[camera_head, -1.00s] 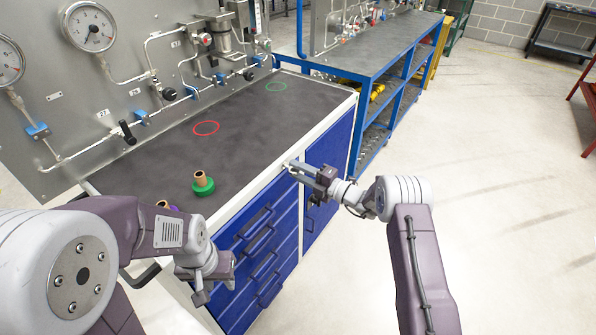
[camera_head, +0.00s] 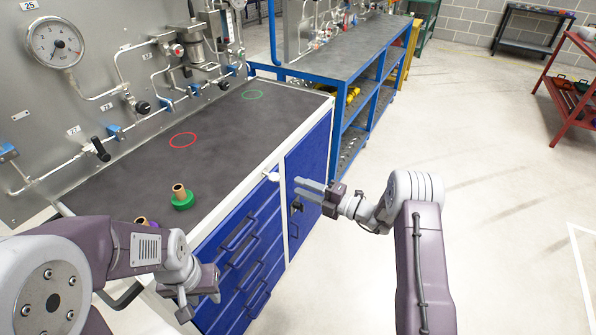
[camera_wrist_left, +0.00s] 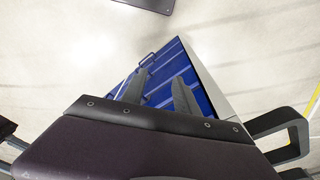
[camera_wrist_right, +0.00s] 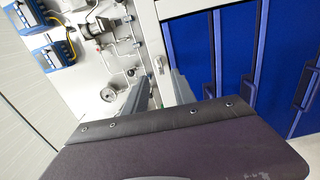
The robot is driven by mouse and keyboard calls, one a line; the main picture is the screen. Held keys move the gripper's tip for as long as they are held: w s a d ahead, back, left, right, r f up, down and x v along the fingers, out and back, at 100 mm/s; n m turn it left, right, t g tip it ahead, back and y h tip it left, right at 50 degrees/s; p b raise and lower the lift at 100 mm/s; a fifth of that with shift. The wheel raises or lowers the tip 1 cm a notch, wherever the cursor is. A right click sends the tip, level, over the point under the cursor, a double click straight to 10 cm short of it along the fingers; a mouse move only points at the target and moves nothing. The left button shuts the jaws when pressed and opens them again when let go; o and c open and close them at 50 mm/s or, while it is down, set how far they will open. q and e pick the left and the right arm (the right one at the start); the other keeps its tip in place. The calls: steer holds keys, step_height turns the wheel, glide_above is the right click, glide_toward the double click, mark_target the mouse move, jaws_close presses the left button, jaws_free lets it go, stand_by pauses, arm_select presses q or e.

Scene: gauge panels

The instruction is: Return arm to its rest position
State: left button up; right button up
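My right arm (camera_head: 412,230) reaches in from the lower right. Its gripper (camera_head: 312,190) is in front of the blue cabinet door with its fingers pointing left; a gap shows between them in the right wrist view (camera_wrist_right: 157,95), with nothing held. A small white piece (camera_head: 272,176) at the bench's front edge lies just beyond the fingertips, apart from them. My left arm (camera_head: 90,250) comes in from the left. Its gripper (camera_head: 190,305) hangs low in front of the blue drawers, fingers apart and empty in the left wrist view (camera_wrist_left: 158,92).
The floor (camera_head: 500,210) at the right is clear.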

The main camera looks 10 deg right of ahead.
steer(key=a+r+n+g+y+p, duration=0.25)
steer(key=a+r, duration=0.25)
steer(key=r, duration=0.7)
steer(key=s+a+r+n+g+h+p, duration=0.1)
steer(key=s+a+r+n+g+h, duration=0.15)
steer(key=s+n, duration=0.35)
steer(key=s+a+r+n+g+h+p, duration=0.1)
steer(key=s+a+n+g+p, duration=0.2)
steer(key=s, duration=0.6)
steer(key=s+d+f+n+g+h, duration=0.2)
steer(key=s+d+f+n+h, duration=0.1)
steer(key=s+n, duration=0.3)
steer(key=s+d+f+n+g+h, duration=0.2)
steer(key=s+f+n+h, duration=0.1)
steer(key=s+n, duration=0.35)
steer(key=s+d+f+n+t+h, duration=0.1)
steer(key=d+f+n+h, duration=0.2)
steer(key=d+n, duration=0.4)
steer(key=d+f+n+t+h, duration=0.1)
steer(key=d+f+n+h, duration=0.2)
steer(key=d+n, duration=0.4)
steer(key=n+h, duration=0.1)
steer(key=n, duration=0.4)
steer(key=shift+s+d+t, duration=0.25)
steer(key=shift+s+t, duration=0.05)
steer(key=shift+s, duration=0.05)
